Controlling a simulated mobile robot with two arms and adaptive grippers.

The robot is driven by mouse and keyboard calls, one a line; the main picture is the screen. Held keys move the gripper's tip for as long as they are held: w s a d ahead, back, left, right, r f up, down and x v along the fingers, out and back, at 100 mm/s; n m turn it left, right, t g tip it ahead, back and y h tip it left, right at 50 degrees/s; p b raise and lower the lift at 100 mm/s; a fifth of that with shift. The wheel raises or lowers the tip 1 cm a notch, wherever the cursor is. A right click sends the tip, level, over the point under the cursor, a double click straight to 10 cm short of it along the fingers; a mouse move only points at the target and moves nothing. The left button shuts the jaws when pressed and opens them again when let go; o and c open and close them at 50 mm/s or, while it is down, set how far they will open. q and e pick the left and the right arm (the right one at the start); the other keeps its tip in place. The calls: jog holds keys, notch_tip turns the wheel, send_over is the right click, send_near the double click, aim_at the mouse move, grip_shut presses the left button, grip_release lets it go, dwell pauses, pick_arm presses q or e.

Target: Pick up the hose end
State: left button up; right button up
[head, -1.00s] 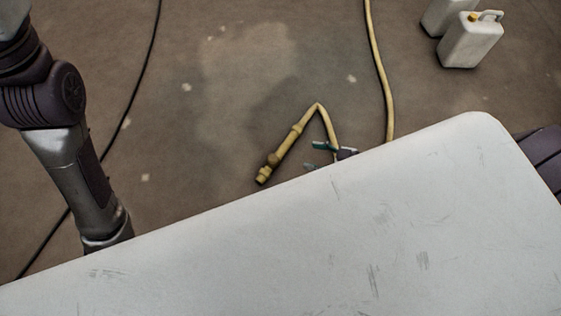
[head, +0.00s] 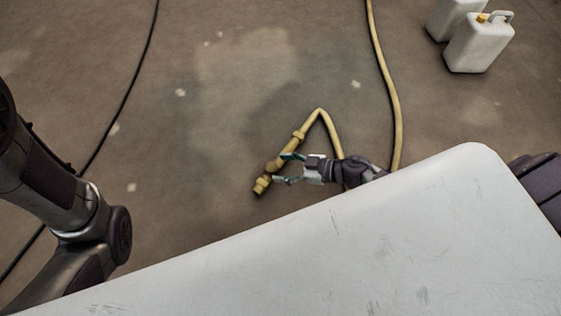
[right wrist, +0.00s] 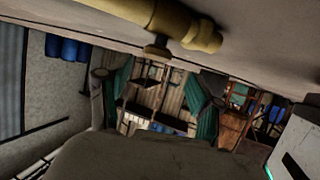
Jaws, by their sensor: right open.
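The yellow hose end (head: 261,185) lies on the brown floor beyond the white surface, with a darker fitting just behind its tip. It also shows large at the top of the right wrist view (right wrist: 170,18). My right gripper (head: 281,168) reaches in from the right, open, its green-tipped fingers at the hose end just behind the tip. I cannot tell whether the fingers touch it or are still above it. My left arm comes in from the left; its gripper is out of view.
A broad white, scuffed surface (head: 330,250) fills the foreground and hides part of the floor. The yellow hose (head: 383,70) runs up the floor. White jerrycans (head: 480,45) stand at the upper right. A black cable (head: 137,75) runs along the left. The floor around the hose end is clear.

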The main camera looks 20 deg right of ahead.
aim_at(272, 165)
jog(key=w+a+f+b, duration=0.2)
jog(key=shift+w+f+b, duration=0.1)
jog(key=shift+w+b, duration=0.1)
jog(key=shift+b, duration=0.2)
jog(key=shift+w+a, duration=0.3)
jog(key=shift+a, duration=0.1)
grip_shut()
